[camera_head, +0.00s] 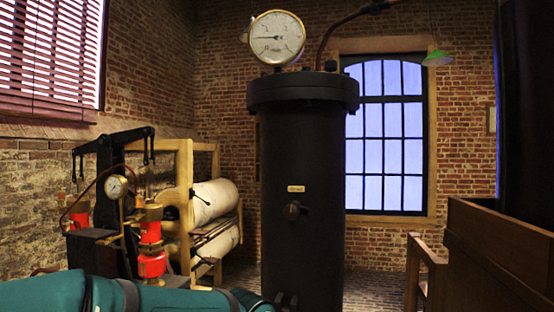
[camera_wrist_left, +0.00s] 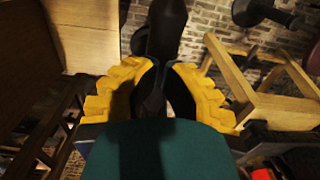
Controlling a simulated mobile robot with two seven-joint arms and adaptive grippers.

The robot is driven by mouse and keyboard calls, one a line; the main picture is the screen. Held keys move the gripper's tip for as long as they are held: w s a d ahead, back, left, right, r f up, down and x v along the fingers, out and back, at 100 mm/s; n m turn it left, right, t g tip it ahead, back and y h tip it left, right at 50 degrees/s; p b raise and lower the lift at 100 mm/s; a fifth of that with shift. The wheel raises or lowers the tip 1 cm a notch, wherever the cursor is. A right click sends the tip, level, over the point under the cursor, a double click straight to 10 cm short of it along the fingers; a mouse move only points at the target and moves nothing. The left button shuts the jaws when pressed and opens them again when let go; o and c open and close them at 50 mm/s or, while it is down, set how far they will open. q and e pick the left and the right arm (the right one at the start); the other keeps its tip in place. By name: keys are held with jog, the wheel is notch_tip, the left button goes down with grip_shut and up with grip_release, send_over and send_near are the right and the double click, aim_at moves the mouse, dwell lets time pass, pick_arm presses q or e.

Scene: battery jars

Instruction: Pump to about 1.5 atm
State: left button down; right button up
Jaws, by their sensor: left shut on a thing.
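A tall black cylinder vessel (camera_head: 303,170) stands in the middle of the head view. A large round white gauge (camera_head: 277,38) sits on its top; the needle points left and the numerals are too small to read. A pump with red cylinders (camera_head: 151,262), a black rocker beam (camera_head: 110,143) and a small gauge (camera_head: 116,187) stands at the left. In the left wrist view my left gripper (camera_wrist_left: 163,85), with yellow ribbed fingers, is shut on a dark handle (camera_wrist_left: 165,28). Which machine part this handle belongs to cannot be told. My right gripper is out of view.
My teal left arm crosses the bottom left of the head view. A wooden frame with white rolls (camera_head: 214,202) stands behind the pump. A brown wooden panel (camera_head: 500,255) blocks the right side.

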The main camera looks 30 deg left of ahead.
pick_arm(q)
notch_tip(320, 180, up, 14)
jog(key=p, duration=1.1)
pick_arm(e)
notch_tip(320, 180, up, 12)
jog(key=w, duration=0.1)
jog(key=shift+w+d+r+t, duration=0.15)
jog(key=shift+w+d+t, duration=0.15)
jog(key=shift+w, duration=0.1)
pick_arm(q)
notch_tip(320, 180, down, 16)
jog(key=b, duration=1.2)
jog(key=shift+f, duration=0.15)
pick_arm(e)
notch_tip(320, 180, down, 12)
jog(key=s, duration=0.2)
pick_arm(q)
jog(key=shift+w+r+p, duration=0.1)
jog(key=shift+r+p, duration=0.25)
jog(key=shift+r, duration=0.05)
notch_tip(320, 180, up, 16)
jog(key=p, duration=1.3)
jog(key=shift+f, duration=0.15)
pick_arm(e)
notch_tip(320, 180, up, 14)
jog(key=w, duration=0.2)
